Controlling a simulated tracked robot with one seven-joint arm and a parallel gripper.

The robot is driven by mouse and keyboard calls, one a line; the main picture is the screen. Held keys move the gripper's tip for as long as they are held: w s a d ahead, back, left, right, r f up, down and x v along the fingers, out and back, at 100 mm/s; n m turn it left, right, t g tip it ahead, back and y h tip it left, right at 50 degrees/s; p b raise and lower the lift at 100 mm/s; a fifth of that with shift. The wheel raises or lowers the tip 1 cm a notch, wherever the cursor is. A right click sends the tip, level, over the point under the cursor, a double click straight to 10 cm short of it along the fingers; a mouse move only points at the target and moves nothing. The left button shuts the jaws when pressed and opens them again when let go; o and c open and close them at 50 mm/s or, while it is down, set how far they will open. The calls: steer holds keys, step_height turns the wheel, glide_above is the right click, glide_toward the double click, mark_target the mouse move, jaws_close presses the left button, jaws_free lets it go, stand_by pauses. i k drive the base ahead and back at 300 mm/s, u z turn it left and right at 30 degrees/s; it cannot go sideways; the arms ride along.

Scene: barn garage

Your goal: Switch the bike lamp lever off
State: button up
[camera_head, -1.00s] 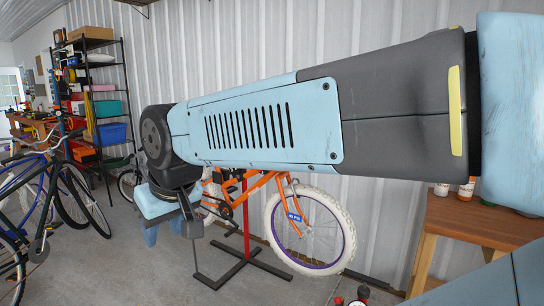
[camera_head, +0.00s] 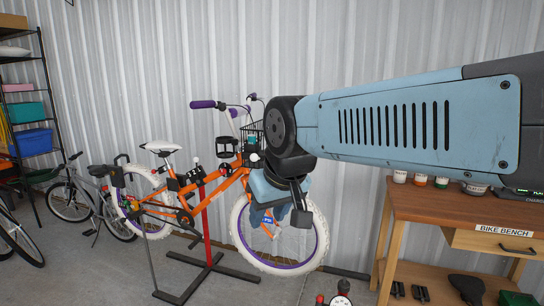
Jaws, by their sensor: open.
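An orange bike (camera_head: 160,200) with white tires and purple grips is held on a red repair stand (camera_head: 205,226). A dark lamp-like part (camera_head: 227,147) sits at its front, left of the wire basket. A small white-tipped lever (camera_head: 254,157) shows just right of it, and another white knob (camera_head: 196,160) shows above the frame; I cannot tell which one is the lamp lever or how it is set. My gripper (camera_head: 266,218) points down in front of the front wheel, below and right of the lamp-like part. It is open and looks empty; my arm hides part of the basket and wheel.
A wooden bike bench (camera_head: 450,208) with a drawer and several cans stands at the right. An air pump gauge (camera_head: 342,300) is at the bottom edge. Other bikes (camera_head: 70,200) and a black shelf (camera_head: 38,100) are at the left. Floor in front of the stand is clear.

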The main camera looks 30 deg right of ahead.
mark_target(254, 158)
steer(key=z, duration=0.25)
steer(key=k, duration=0.85)
steer(key=z, duration=0.15)
steer(key=i, duration=1.4)
